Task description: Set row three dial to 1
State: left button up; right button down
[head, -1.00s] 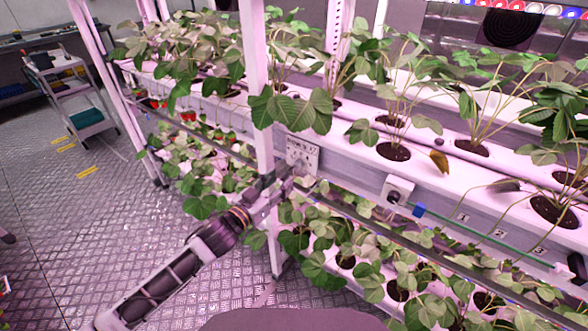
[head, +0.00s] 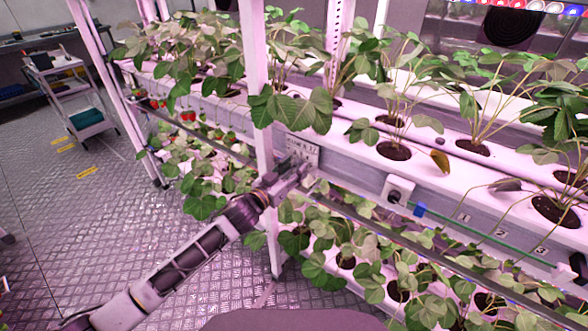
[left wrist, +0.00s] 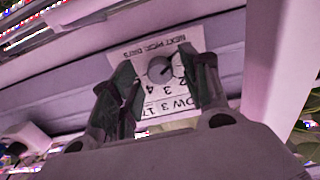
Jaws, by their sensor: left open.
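A pale label plate (head: 303,148) is mounted on the front of the upper rack channel beside a white post. In the left wrist view the plate (left wrist: 185,38) shows tilted, with "NEXT PICK DAYS" and row 3 printed on it. A round dark grey dial (left wrist: 160,70) sits on it, with figures such as 3 and 4 below. A finger partly covers the scale; I cannot tell the dial's exact setting. My left gripper (head: 302,172) is at the plate, and in the wrist view its open fingers (left wrist: 164,66) are on either side of the dial. Contact is unclear. My right gripper is not in view.
A white box with a round fitting (head: 398,189) and a green line sits right of the plate. Strawberry plants (head: 290,105) overhang the channel above, and more grow on the lower tier. The white post (head: 258,90) stands just left.

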pick_arm(q)
jog(key=shift+w+d, duration=0.2)
jog(key=shift+w, duration=0.05)
jog(key=shift+c, duration=0.4)
grip_shut()
